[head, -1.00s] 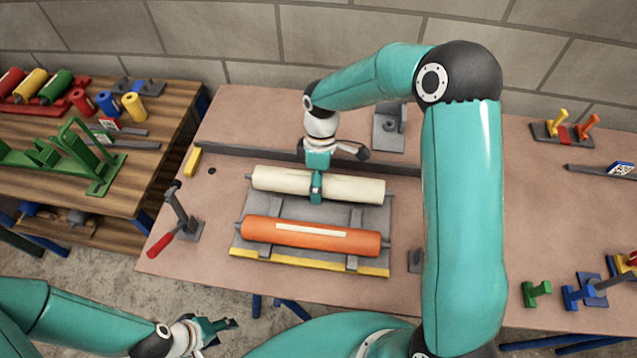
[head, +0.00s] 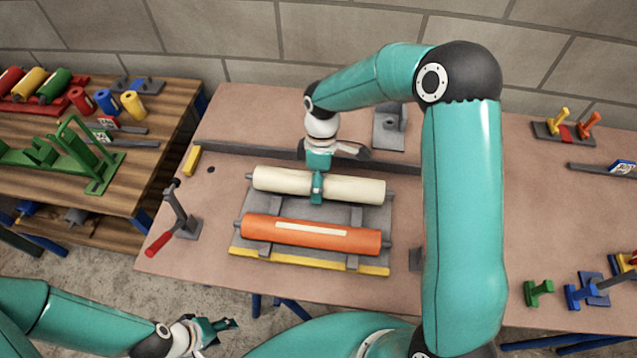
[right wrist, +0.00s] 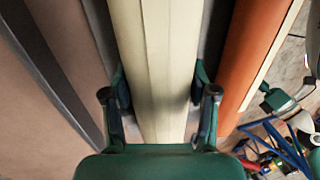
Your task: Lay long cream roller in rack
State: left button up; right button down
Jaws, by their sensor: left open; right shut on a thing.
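The long cream roller (head: 352,189) lies lengthwise along the back part of the grey rack (head: 343,218), behind and parallel to the orange roller (head: 300,236). My right gripper (head: 317,190) comes down on it from above and is shut around its middle. In the right wrist view the cream roller (right wrist: 157,60) runs between the two fingers (right wrist: 160,105), with the orange roller (right wrist: 252,50) to its right. Whether the cream roller rests fully on the rack's supports is hidden from view. My left gripper (head: 222,325) is open and empty, low at the front, off the table.
A red-handled clamp (head: 178,220) stands left of the rack, and a yellow block (head: 191,162) lies behind it. A dark bar (head: 240,152) runs behind the rack. A grey block (head: 389,128) stands at the back. A side table (head: 150,165) with coloured rollers is at left.

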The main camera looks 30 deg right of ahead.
jog(key=shift+f, duration=0.3)
